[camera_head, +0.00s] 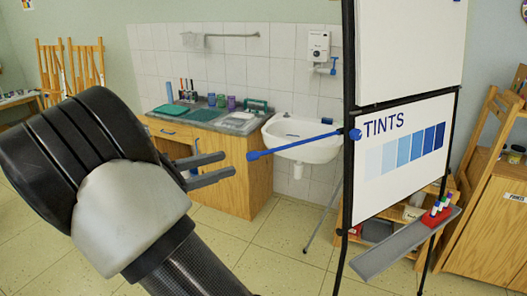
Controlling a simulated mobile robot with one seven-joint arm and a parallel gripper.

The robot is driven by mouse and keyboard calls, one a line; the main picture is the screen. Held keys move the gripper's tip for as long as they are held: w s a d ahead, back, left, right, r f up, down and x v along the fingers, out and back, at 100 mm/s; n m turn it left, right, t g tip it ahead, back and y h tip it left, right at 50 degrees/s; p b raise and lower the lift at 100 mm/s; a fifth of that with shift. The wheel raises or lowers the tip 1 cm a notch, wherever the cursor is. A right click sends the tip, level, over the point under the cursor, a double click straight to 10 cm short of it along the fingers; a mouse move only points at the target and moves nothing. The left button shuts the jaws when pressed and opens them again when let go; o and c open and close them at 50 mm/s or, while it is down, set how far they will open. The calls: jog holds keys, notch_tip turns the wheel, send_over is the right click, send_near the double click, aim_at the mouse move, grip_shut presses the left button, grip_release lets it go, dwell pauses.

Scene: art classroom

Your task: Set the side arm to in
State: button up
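A white TINTS chart (404,147) hangs on the stand, above a grey tray (400,250) holding several markers. A sink (302,152) and wooden cabinet (250,180) stand behind. A wooden rack (490,190) is at the right. Tiled floor in front is clear.

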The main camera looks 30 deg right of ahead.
aim_at(261, 154)
jog(key=d, duration=1.3)
jog(key=shift+w+p, duration=0.3)
jog(key=shift+w, duration=0.1)
grip_shut()
